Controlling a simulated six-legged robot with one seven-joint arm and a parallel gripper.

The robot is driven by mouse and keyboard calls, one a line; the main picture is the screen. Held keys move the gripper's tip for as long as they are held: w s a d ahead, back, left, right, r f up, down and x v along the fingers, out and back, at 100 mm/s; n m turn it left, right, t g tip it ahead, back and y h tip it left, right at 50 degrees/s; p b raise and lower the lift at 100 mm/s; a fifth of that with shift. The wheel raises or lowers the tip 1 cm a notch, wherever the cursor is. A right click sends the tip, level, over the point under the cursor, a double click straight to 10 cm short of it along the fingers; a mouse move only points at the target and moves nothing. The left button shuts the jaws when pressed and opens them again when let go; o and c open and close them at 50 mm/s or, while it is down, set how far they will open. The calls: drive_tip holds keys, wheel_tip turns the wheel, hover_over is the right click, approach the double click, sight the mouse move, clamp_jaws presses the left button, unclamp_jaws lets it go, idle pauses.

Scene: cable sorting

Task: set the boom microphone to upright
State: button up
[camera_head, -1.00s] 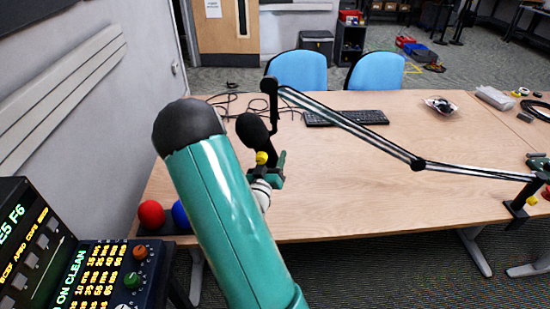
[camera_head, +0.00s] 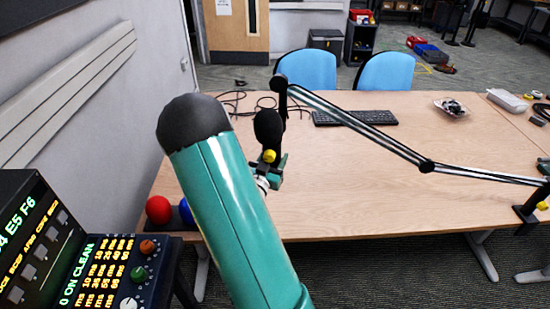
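The boom microphone (camera_head: 268,129) has a black foam head and hangs by the end joint of the black and silver boom arm (camera_head: 366,127). Its head points up and it stands nearly upright. A yellow knob (camera_head: 269,156) sits at its lower part. My gripper (camera_head: 275,171) is at the microphone's lower end, with a teal finger beside the knob. My own teal arm link hides part of the gripper, and I cannot tell whether the fingers are closed on the microphone. The boom's clamp (camera_head: 529,208) is at the table's right side.
The wooden table (camera_head: 340,195) is mostly clear in the middle. A black keyboard (camera_head: 354,118) and loose cables (camera_head: 232,102) lie toward the back. A red ball (camera_head: 158,209) and a control panel (camera_head: 109,271) are at the lower left. Blue chairs (camera_head: 386,72) stand behind.

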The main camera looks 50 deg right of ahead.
drive_tip(key=shift+r, duration=0.1)
idle(0.3)
drive_tip(key=o, duration=1.4)
drive_tip(key=shift+a, duration=0.1)
drive_tip(key=v, duration=1.3)
drive_tip(key=shift+s+a, duration=0.1)
drive_tip(key=shift+a, duration=0.2)
